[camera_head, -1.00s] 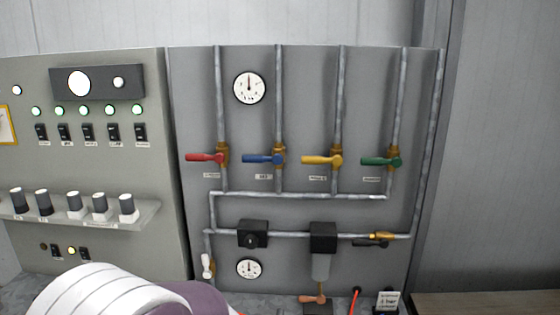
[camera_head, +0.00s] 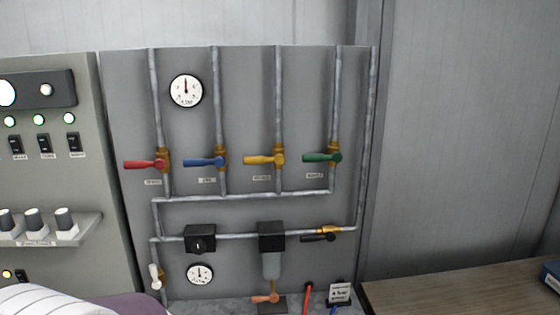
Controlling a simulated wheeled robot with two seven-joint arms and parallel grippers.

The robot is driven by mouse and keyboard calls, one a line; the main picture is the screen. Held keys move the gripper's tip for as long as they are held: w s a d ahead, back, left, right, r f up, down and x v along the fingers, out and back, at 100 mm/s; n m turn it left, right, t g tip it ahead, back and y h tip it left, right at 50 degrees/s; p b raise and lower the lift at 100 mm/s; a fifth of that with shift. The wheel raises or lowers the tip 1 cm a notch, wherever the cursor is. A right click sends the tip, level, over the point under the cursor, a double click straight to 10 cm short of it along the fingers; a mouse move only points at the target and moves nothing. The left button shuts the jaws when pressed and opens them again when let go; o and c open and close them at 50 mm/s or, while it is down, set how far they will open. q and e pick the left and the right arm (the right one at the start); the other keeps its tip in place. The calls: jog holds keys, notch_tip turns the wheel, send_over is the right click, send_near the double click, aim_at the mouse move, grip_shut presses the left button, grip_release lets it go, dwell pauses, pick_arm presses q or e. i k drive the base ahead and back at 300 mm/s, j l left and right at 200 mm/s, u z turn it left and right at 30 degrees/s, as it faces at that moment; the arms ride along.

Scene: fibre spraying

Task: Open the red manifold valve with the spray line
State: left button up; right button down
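The red manifold valve (camera_head: 146,164) is at the left end of a row of valves on the grey pipe panel. Its red handle lies level, pointing left from the brass body, across its vertical pipe. A small label sits below it. The blue valve (camera_head: 205,162), yellow valve (camera_head: 265,160) and green valve (camera_head: 323,157) stand to its right with handles also level. A white and purple rounded shape at the bottom left edge cannot be made out as a gripper. Neither of my grippers shows.
A control panel (camera_head: 85,170) with switches and knobs stands at the left. An upper gauge (camera_head: 186,91) and a lower gauge (camera_head: 200,274) are on the pipe panel. A black-handled valve (camera_head: 318,238) is lower right. A wooden table (camera_head: 450,293) is at the right.

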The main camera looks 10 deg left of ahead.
aim_at(159, 163)
jog(key=u, duration=1.3)
